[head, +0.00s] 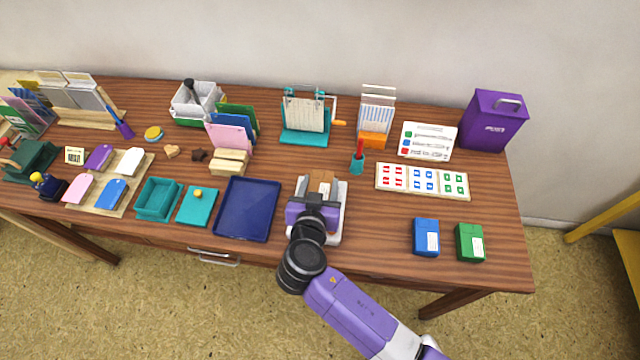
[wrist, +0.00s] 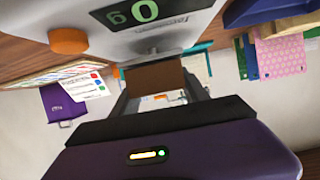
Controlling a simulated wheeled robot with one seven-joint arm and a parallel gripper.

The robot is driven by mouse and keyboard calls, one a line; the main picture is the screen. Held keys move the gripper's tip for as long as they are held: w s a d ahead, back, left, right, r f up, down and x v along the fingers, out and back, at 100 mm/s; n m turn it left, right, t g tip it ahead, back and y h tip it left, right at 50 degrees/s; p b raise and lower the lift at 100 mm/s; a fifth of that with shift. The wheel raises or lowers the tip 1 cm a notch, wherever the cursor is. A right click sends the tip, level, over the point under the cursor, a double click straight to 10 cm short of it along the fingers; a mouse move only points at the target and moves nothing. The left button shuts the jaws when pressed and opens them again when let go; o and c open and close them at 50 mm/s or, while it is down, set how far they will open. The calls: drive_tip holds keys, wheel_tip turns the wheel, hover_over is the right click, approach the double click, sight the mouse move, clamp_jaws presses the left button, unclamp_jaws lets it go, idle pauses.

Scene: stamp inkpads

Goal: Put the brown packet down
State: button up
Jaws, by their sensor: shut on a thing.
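The brown packet (head: 323,183) is between the fingers of my gripper (head: 316,200), which is shut on it. It also shows in the wrist view as a brown block (wrist: 155,77) between the two grey fingers. The packet is over the far part of a pale grey scale (head: 334,228). I cannot tell whether it touches the scale. In the wrist view the scale (wrist: 190,35) has a dark display with pale digits and an orange knob (wrist: 68,40). My gripper and wrist hide much of the scale in the head view.
A dark blue tray (head: 248,209) lies left of the scale. Blue (head: 425,237) and green (head: 469,242) boxes stand to the right. A sorting card (head: 422,181), red-and-teal stamp holder (head: 356,163) and teal stand (head: 305,138) are behind. Bare wood lies between the scale and blue box.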

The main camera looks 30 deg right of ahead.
drive_tip(key=shift+f, duration=0.15)
drive_tip(key=o, duration=1.6)
drive_tip(key=shift+c, duration=0.2)
drive_tip(key=shift+r, duration=0.25)
wheel_tip(320, 180, up, 4)
drive_tip(key=r+b, duration=0.1)
hover_over(333, 241)
drive_tip(key=w+a, duration=0.3)
drive_tip(key=a, duration=0.1)
drive_tip(key=shift+d+f, duration=0.15)
drive_tip(key=shift+f, duration=0.1)
drive_tip(key=s+f+n+y, duration=0.1)
drive_tip(key=s+f, duration=0.1)
drive_tip(key=s+d+f+n+y, duration=0.1)
drive_tip(key=s+f, duration=0.1)
drive_tip(key=s+d+f+n+y, duration=0.1)
drive_tip(key=s+f+n, duration=0.1)
drive_tip(key=f, duration=0.1)
drive_tip(key=shift+s+d+f+y, duration=0.1)
drive_tip(key=shift+s+d+y, duration=0.1)
drive_tip(key=shift+s+y, duration=0.2)
drive_tip(key=s+n+y, duration=0.3)
drive_tip(key=s, duration=0.5)
drive_tip(key=s+d+r+t, duration=0.2)
drive_tip(key=s+r, duration=0.3)
drive_tip(key=r, duration=0.3)
drive_tip(key=s+d+r+t+y, duration=0.1)
drive_tip(key=s+d+r+t, duration=0.1)
drive_tip(key=s+r, duration=0.4)
wheel_tip(333, 241, up, 2)
